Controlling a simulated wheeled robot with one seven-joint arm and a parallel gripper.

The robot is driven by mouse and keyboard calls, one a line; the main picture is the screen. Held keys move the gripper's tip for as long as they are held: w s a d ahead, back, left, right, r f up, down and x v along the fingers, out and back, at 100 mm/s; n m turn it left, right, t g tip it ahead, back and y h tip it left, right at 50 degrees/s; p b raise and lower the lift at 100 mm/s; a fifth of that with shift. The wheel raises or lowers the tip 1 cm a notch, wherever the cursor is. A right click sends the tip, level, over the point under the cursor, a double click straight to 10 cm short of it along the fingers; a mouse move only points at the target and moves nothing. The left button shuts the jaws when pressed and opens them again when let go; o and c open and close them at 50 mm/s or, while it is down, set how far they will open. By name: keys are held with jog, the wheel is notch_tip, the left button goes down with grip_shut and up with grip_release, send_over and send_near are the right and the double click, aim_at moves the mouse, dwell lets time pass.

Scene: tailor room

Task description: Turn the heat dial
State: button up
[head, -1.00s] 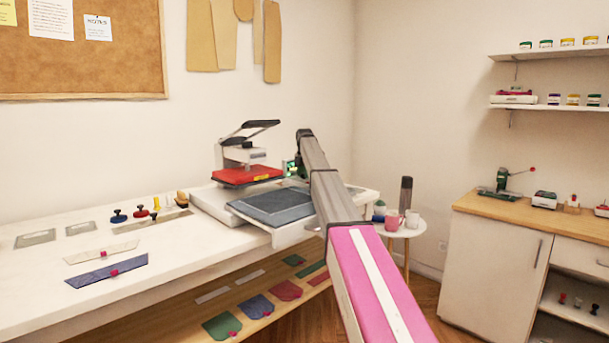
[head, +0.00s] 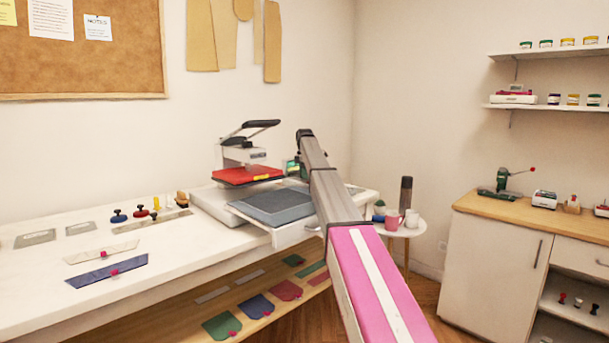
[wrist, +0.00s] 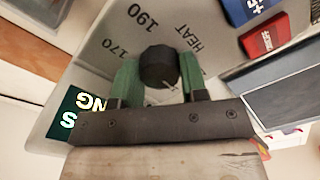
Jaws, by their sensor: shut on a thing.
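The heat dial (wrist: 158,68) is a dark round knob on a pale panel (wrist: 90,60) marked HEAT, 170 and 190 in the wrist view. My gripper (wrist: 160,78) has its two green fingers on either side of the dial, shut on it. The heat press (head: 240,158) stands on the white table in the head view, with a red upper plate and a grey lower pad (head: 274,205). My arm reaches to its right side there, and hides the dial and most of my gripper.
The white table (head: 40,270) holds stamps (head: 140,211) and fabric strips (head: 107,269) to the left. A small round table (head: 400,231) with mugs stands behind my arm. In the wrist view, red (wrist: 262,40) and blue buttons or labels sit right of the dial.

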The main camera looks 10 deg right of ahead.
jog(key=m, duration=0.4)
jog(key=shift+m, duration=0.3)
jog(key=m, duration=0.4)
jog(key=shift+m, duration=0.3)
jog(key=m, duration=0.4)
jog(key=shift+m, duration=1.9)
jog(key=o, duration=0.9)
jog(key=shift+o, duration=0.2)
jog(key=shift+r, duration=0.15)
